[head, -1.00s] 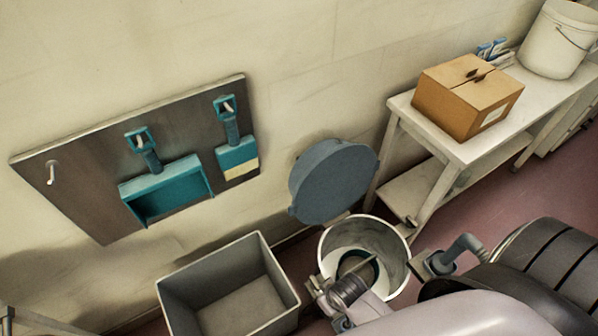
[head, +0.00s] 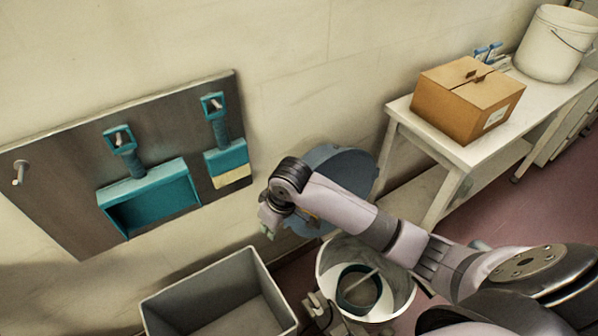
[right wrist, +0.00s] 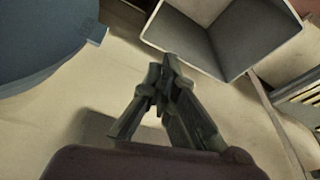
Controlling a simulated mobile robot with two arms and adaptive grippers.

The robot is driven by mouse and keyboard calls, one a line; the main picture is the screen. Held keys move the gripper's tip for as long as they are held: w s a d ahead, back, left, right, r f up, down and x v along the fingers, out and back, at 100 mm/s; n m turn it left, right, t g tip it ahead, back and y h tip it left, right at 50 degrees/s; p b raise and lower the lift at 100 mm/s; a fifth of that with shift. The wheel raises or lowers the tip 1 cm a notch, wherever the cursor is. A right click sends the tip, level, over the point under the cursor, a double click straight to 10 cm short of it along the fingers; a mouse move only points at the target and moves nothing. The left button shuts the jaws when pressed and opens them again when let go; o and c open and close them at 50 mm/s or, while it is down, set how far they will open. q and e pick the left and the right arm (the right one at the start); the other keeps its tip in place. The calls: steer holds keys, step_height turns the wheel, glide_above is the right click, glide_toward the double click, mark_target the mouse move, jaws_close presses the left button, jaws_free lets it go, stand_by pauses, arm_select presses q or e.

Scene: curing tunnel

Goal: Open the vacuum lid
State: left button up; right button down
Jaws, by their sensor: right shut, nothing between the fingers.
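The vacuum lid (head: 345,168) is a blue-grey round lid that stands tipped up, open, behind the drum-shaped vacuum body (head: 330,262). My right arm covers part of the lid in the head view. The lid also fills the upper left of the right wrist view (right wrist: 45,40), with a small tab on its edge. The vacuum's inside shows a dark ring (head: 358,290). My right gripper (head: 266,222) is at the lid's left side, shut and empty; its fingers (right wrist: 165,85) are apart from the lid in the wrist view. My left gripper is not in view.
A grey open bin (head: 215,300) stands left of the vacuum. A teal dustpan (head: 150,200) and brush (head: 228,160) hang on a wall board. A white table (head: 455,150) at right holds a cardboard box (head: 465,100) and a white bucket (head: 553,45).

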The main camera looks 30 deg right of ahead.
steer(key=w+d+r+m+h, duration=0.2)
steer(key=w+d+r+m, duration=0.2)
steer(key=w+d+r, duration=0.9)
steer(key=x, duration=1)
steer(key=shift+d+f, duration=0.2)
steer(key=shift+f, duration=0.15)
steer(key=shift+s+d, duration=0.1)
steer(key=shift+s, duration=0.3)
steer(key=s, duration=0.1)
steer(key=s+p, duration=0.1)
steer(key=shift+s+d+r, duration=0.1)
steer(key=shift+s+r, duration=0.15)
steer(key=shift+s, duration=0.35)
